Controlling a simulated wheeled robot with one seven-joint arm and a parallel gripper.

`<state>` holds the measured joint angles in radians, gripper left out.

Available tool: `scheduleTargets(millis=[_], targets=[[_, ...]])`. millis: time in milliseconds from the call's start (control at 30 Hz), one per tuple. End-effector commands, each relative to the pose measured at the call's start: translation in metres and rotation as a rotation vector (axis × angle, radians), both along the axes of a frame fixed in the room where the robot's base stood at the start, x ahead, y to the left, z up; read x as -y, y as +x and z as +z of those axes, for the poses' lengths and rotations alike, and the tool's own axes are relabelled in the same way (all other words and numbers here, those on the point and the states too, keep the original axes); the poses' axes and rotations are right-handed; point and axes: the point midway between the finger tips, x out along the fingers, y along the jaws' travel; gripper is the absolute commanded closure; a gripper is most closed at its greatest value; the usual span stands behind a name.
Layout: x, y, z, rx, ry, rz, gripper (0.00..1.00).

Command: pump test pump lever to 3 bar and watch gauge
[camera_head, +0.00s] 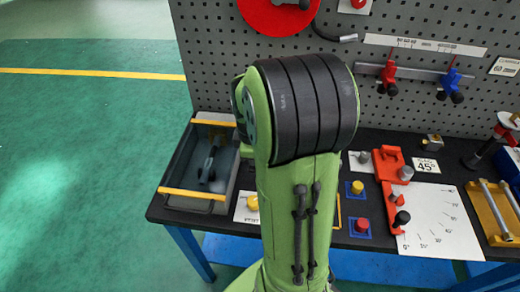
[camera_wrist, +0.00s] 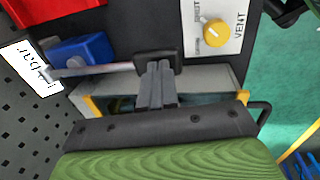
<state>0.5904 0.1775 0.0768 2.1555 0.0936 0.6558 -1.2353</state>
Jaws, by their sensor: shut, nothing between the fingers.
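The pump lever is a metal rod (camera_wrist: 100,71) with a black grip (camera_wrist: 180,61), in the wrist view. The rod runs from beside a blue block (camera_wrist: 82,48) to the right. My gripper (camera_wrist: 157,70) has its fingers together at the grip, with nothing held between them. I cannot tell whether the fingertips touch the grip. A yellow knob (camera_wrist: 214,33) on a white VENT plate (camera_wrist: 232,12) is above right of the lever. A white label reading "bar" (camera_wrist: 28,66) is at the left. No gauge dial is readable. In the head view my arm hides the gripper and lever.
A grey bin with yellow end strips (camera_head: 178,194) is left of my arm, and its wall shows below the lever in the wrist view (camera_wrist: 210,75). A red clamp (camera_head: 388,166), an angle plate (camera_head: 440,225) and a yellow tray (camera_head: 487,213) lie right. A pegboard (camera_head: 215,55) stands behind.

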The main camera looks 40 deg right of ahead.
Motion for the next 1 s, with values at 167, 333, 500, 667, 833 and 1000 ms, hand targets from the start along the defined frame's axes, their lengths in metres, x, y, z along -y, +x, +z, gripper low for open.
scheduleTargets(millis=[167,333,500,667,833,1000], targets=[[-0.004,0.003,0.053,0.012,-0.009,0.0,1.0],[-0.007,0.0,0.091,0.013,-0.009,-0.001,1.0],[-0.009,-0.001,0.112,0.011,-0.008,-0.002,1.0],[-0.01,-0.002,0.114,0.01,-0.008,-0.002,1.0],[-0.009,-0.002,0.114,0.01,-0.008,-0.002,1.0],[-0.009,-0.002,0.114,0.011,-0.008,-0.002,1.0]])
